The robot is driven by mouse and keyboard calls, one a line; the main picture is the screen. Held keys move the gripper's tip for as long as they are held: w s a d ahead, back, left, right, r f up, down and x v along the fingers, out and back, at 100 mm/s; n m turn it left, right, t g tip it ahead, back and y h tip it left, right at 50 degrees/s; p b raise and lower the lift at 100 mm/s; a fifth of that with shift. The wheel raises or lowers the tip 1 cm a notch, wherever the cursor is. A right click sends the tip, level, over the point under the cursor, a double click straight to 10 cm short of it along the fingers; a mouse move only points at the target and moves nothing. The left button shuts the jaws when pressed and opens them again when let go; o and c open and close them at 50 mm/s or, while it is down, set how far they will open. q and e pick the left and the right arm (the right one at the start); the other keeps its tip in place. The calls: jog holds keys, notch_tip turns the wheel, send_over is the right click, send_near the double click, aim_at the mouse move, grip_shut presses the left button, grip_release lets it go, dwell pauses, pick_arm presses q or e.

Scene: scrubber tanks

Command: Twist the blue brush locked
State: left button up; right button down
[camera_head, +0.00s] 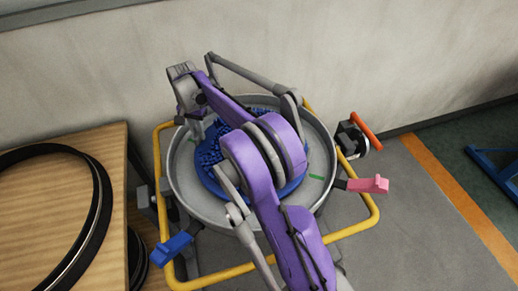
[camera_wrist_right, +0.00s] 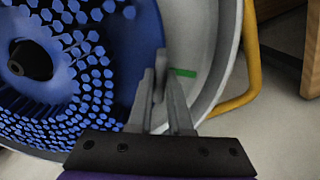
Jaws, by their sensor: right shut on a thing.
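The blue brush (camera_head: 212,150) is a round disc with tufts of blue bristles, lying inside a round grey tank (camera_head: 180,184). In the right wrist view the brush (camera_wrist_right: 75,75) fills the left side, with a dark round hub at its centre. My right gripper (camera_head: 197,131) reaches over the tank and is shut on the brush at its outer edge. The fingertips (camera_wrist_right: 159,80) show there close together, and the exact grip point is partly hidden by the fingers. My purple arm covers the middle and right of the brush in the head view. My left gripper is not in view.
Green marks (camera_head: 317,177) show on the tank. A yellow tube frame (camera_head: 240,270) surrounds it, with a blue handle (camera_head: 172,247), a pink handle (camera_head: 368,185) and an orange-red handle (camera_head: 366,132). A wooden table (camera_head: 45,215) with a black ring (camera_head: 98,215) stands left. A wall is behind.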

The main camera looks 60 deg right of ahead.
jog(key=shift+w+d+m, duration=0.15)
jog(key=shift+d+m, duration=0.15)
jog(key=shift+d, duration=0.15)
jog(key=c, duration=0.8)
grip_release()
jog(key=shift+o, duration=0.2)
notch_tip(320, 180, up, 11)
jog(key=p, duration=0.1)
jog(key=shift+a, duration=0.1)
jog(key=s+a+r+n+t+p, duration=0.1)
jog(key=s+a+n, duration=0.3)
jog(key=a, duration=0.3)
jog(key=s+a+r+n+t+p, duration=0.1)
jog(key=s+a+n+p, duration=0.2)
jog(key=a, duration=0.5)
jog(key=s+a+f+n+t, duration=0.1)
jog(key=s+a+f+n, duration=0.2)
jog(key=s, duration=0.4)
jog(key=s+a+f+n+t+p, duration=0.1)
jog(key=s+a+f+n+t, duration=0.1)
jog(key=s+a+f+n, duration=0.2)
jog(key=s+a+n, duration=0.1)
jog(key=s+a, duration=0.2)
jog(key=shift+s+a+f+p, duration=0.2)
jog(key=shift+s+f+p, duration=0.1)
jog(key=shift+s, duration=0.05)
